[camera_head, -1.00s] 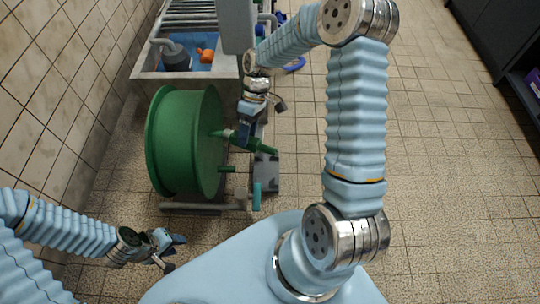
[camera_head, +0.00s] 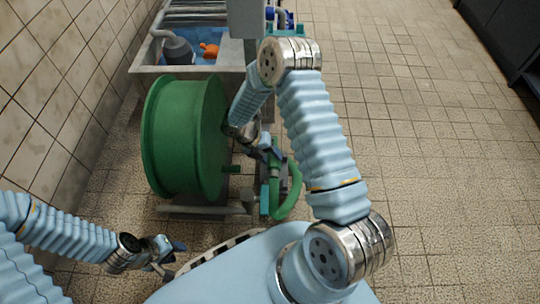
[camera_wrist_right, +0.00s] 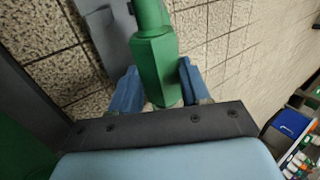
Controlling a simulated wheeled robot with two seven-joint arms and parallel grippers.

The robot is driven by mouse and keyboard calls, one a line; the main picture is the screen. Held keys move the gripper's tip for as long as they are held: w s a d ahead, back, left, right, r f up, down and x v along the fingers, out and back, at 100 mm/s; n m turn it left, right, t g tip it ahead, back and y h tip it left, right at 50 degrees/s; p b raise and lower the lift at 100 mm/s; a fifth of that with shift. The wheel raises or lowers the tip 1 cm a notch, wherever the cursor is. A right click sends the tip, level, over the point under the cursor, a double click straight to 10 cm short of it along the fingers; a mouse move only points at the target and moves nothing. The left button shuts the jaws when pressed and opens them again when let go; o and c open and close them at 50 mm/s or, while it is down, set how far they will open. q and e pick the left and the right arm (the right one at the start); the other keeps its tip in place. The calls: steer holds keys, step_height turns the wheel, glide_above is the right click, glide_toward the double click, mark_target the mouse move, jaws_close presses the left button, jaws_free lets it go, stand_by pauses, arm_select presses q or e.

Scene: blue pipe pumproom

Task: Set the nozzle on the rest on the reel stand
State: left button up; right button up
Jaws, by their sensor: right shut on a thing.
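My right gripper (camera_head: 268,156) is shut on the green nozzle. In the right wrist view, the nozzle (camera_wrist_right: 156,65) is a green six-sided body between two blue fingers (camera_wrist_right: 157,90). A green hose (camera_head: 292,190) curves in a loop beside the gripper. The green reel (camera_head: 185,135) stands to the left on a grey stand (camera_head: 205,210). A teal upright part (camera_head: 264,201), possibly the rest, shows at the stand's right end, just below the gripper. A grey plate (camera_wrist_right: 108,35) lies beside the nozzle in the wrist view. My left gripper (camera_head: 170,259) is open and empty at lower left.
A basin (camera_head: 148,69) with blue inside and an orange object (camera_head: 209,50) stands behind the reel. A tiled wall (camera_head: 50,100) runs along the left. Dark cabinets (camera_head: 500,40) stand at upper right. The tiled floor (camera_head: 430,180) on the right is clear.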

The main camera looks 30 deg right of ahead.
steer(key=shift+f+b, duration=2.35)
steer(key=shift+f, duration=1.25)
steer(key=o, duration=1.3)
steer(key=shift+c, duration=0.2)
step_height(320, 180, up, 10)
steer(key=p, duration=0.7)
steer(key=shift+r+p, duration=0.1)
steer(key=shift+p, duration=0.25)
steer(key=a+r+m+y+p, duration=0.3)
steer(key=r+m+y, duration=0.2)
steer(key=r+m, duration=0.5)
steer(key=s+a+r+m+y+p, duration=0.1)
steer(key=a+r+m+y+p, duration=0.2)
steer(key=r+m, duration=0.7)
steer(key=m+y, duration=0.2)
steer(key=m, duration=0.1)
steer(key=shift+a+r+p, duration=0.25)
steer(key=shift+a+p, duration=0.05)
steer(key=shift+p, duration=0.1)
